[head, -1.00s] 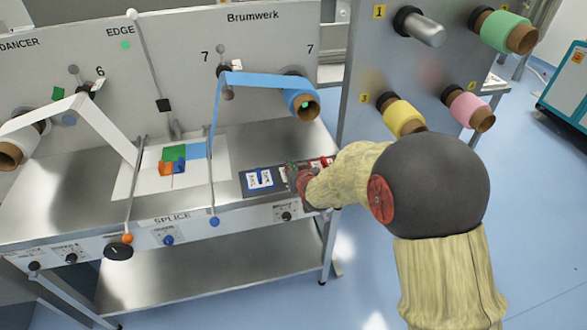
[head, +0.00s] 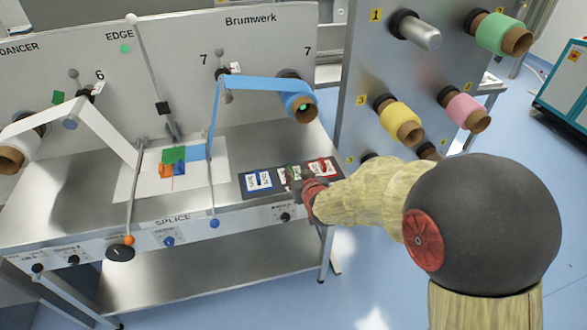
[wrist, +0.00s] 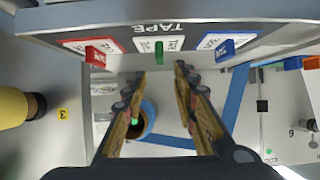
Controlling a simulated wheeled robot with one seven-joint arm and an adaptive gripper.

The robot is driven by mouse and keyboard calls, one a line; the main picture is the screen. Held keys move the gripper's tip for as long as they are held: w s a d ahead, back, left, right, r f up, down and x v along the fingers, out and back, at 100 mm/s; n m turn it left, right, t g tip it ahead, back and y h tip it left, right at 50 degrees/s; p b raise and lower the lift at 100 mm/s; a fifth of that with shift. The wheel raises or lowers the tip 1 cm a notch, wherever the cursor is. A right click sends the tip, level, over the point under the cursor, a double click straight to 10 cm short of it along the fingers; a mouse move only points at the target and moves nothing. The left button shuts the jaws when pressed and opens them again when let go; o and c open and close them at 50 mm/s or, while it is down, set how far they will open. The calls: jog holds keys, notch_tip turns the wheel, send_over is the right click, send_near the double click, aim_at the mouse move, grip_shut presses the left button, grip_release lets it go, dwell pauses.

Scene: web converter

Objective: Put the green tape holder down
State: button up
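The green tape holder (wrist: 159,50) stands on the middle white card of the dark TAPE board (wrist: 205,28) in the wrist view. In the head view the holder (head: 290,169) shows small, partly hidden by my gripper (head: 297,181). In the wrist view my gripper (wrist: 160,72) has its two fingers spread, with a clear gap between them. The green holder lies beyond the fingertips, in line with the gap, and seems apart from both fingers. The red holder (wrist: 95,54) and the blue holder (wrist: 225,49) stand on the cards either side.
The board lies at the right end of the steel splice table (head: 90,195). Left of it is a white sheet (head: 150,190) with green, blue and orange pieces. A blue web (head: 265,84) runs above. A panel with yellow (head: 400,122) and pink rolls (head: 465,110) stands behind my arm.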

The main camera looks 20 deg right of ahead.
jog(key=s+r+g, duration=0.3)
jog(key=s+r, duration=0.8)
jog(key=s, duration=0.2)
jog(key=s+r+g, duration=0.1)
jog(key=s+r, duration=0.1)
jog(key=s, duration=0.8)
jog(key=s+r+g, duration=0.2)
jog(key=s, duration=0.8)
jog(key=shift+s+r+g+p, duration=0.2)
jog(key=shift+g+p, duration=0.1)
jog(key=shift+p, duration=0.1)
